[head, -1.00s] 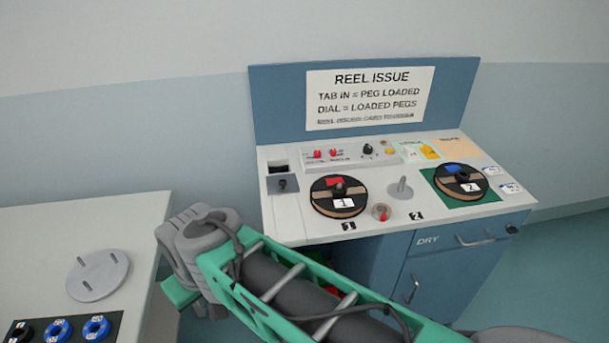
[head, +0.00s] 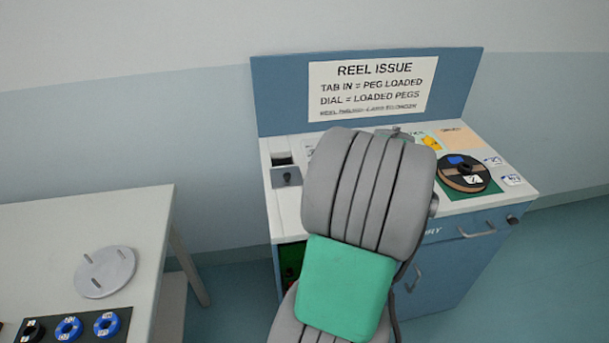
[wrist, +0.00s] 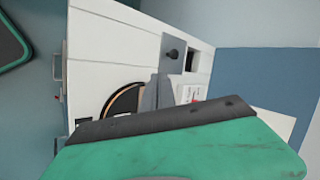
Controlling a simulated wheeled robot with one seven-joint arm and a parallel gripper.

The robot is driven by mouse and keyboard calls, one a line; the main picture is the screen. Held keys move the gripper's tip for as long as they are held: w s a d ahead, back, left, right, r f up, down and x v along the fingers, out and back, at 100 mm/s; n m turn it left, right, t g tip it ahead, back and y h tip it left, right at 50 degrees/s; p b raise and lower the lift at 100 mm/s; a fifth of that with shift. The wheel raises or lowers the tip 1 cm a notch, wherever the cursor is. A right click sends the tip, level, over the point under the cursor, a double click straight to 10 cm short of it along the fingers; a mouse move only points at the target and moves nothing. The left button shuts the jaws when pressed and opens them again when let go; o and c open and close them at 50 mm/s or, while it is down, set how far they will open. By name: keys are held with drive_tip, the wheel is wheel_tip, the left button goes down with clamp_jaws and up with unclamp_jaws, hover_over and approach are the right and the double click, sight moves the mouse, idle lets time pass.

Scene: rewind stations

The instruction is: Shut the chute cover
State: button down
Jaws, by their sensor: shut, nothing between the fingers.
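The chute cover, a small grey plate with a dark knob (head: 286,177), lies at the left of the reel issue station's top. A dark chute opening (head: 282,159) shows uncovered just behind it. In the wrist view the cover (wrist: 172,50) is at the upper middle, with the dark opening (wrist: 192,61) to its right. My gripper (wrist: 158,86) shows there as grey fingers, shut and empty, just below the cover in the picture; I cannot tell its height above the top. In the head view my arm hides the gripper.
A reel (head: 463,174) sits on a green patch at the station's right; my arm hides the middle. Another reel (wrist: 122,107) is partly visible beside my fingers. A sign panel (head: 372,86) stands behind. A side table (head: 140,215) with a grey disc is at left.

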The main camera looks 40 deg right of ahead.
approach(288, 180)
drive_tip(key=shift+s+a+f+p, duration=0.1)
drive_tip(key=shift+s+f+p, duration=0.15)
drive_tip(key=shift+f, duration=0.3)
drive_tip(key=shift+s+a+f+p, duration=0.1)
drive_tip(key=shift+s+f, duration=0.2)
drive_tip(key=shift+f, duration=0.25)
drive_tip(key=shift+w+d+f+p, duration=0.1)
drive_tip(key=shift+w+f+p, duration=0.1)
drive_tip(key=shift+w, duration=0.55)
drive_tip(key=shift+w+d+f+p, duration=0.15)
drive_tip(key=shift+w+f, duration=0.1)
drive_tip(key=shift+w, duration=0.5)
drive_tip(key=shift+w+d+f+p, duration=0.1)
drive_tip(key=shift+w+f+p, duration=0.1)
drive_tip(key=shift+w, duration=0.55)
